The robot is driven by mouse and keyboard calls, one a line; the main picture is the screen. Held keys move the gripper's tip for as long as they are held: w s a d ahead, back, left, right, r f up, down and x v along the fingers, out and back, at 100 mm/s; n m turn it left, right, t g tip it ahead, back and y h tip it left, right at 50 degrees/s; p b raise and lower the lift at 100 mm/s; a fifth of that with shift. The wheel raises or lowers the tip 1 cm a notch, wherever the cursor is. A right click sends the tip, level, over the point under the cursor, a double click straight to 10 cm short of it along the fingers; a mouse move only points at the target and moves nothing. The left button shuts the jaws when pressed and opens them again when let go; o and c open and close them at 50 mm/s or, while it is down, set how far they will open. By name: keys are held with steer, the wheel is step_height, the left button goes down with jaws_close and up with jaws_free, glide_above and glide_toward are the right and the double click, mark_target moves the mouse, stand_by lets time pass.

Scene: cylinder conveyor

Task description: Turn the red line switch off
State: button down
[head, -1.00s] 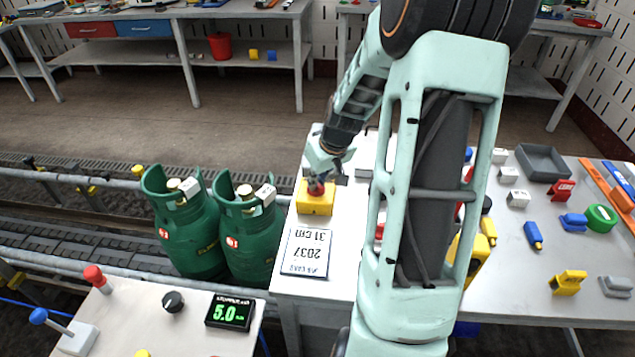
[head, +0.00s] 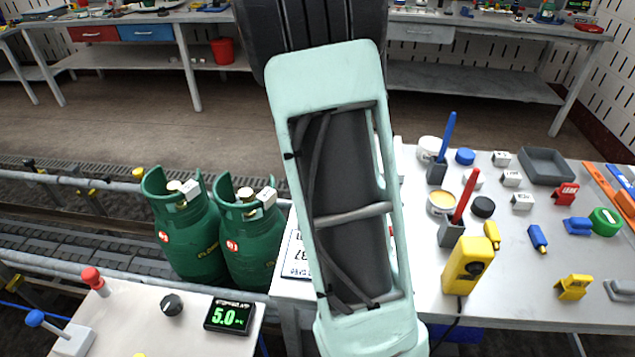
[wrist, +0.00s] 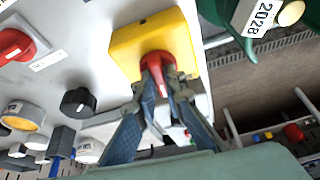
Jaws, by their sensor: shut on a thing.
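In the wrist view, a red rotary switch knob (wrist: 157,62) sits on a yellow box (wrist: 180,36). A pale pointer mark shows on the knob. My gripper (wrist: 160,80) is shut on the red knob, with a finger on either side. In the head view the yellow box, the red knob and my gripper are hidden behind my arm. Another red knob (wrist: 12,44) with a white label beside it shows at the left edge of the wrist view.
Two green cylinders (head: 190,236) (head: 250,245) stand on the conveyor left of the table. A black knob (wrist: 78,102) is near the box. A yellow control box (head: 467,266) and small blocks lie on the right. A digital display (head: 230,316) reads 5.0.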

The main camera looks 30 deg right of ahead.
steer(key=m, duration=0.1)
steer(key=m+g+p, duration=0.1)
steer(key=m, duration=0.1)
steer(key=shift+w+a+r+m+h, duration=0.1)
steer(key=shift+r+m+h, duration=0.05)
steer(key=shift+m+h, duration=0.2)
steer(key=shift+w+m+g+h+p, duration=0.15)
steer(key=shift+m+g+p, duration=0.3)
steer(key=shift+m, duration=0.55)
steer(key=shift+s+m+g+h+p, duration=0.15)
steer(key=shift+m+g+p, duration=0.3)
steer(key=shift+m, duration=0.5)
steer(key=c, duration=2)
jaws_free()
steer(key=shift+w, duration=0.1)
steer(key=v, duration=1.1)
steer(key=shift+a+r, duration=0.2)
steer(key=shift+r, duration=0.15)
